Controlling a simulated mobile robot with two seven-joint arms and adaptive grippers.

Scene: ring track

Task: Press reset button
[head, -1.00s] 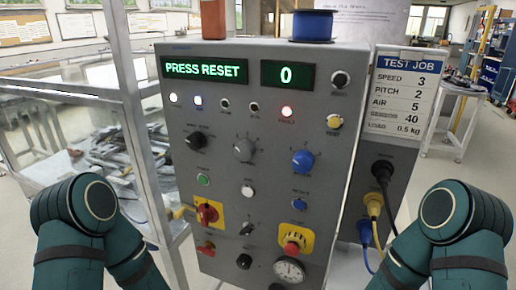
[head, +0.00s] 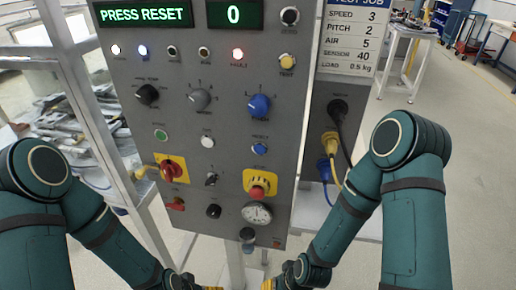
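A grey control panel (head: 232,100) stands in front of me. Its green display (head: 145,14) reads PRESS RESET, and a second display (head: 234,13) reads 0. A small blue button (head: 259,149) sits right of centre; the small label above it seems to read RESET. Above a red mushroom button (head: 257,191) on a yellow plate, the blue button is unobstructed. My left gripper (head: 208,287) and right gripper (head: 268,284) show only as slivers at the bottom edge, well below the blue button. Their fingers cannot be made out.
A blue knob (head: 259,106), a green button (head: 161,135), a white button (head: 207,142) and a red switch (head: 172,169) on yellow are nearby. Cables (head: 332,165) hang right of the panel; a metal frame (head: 85,100) stands left.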

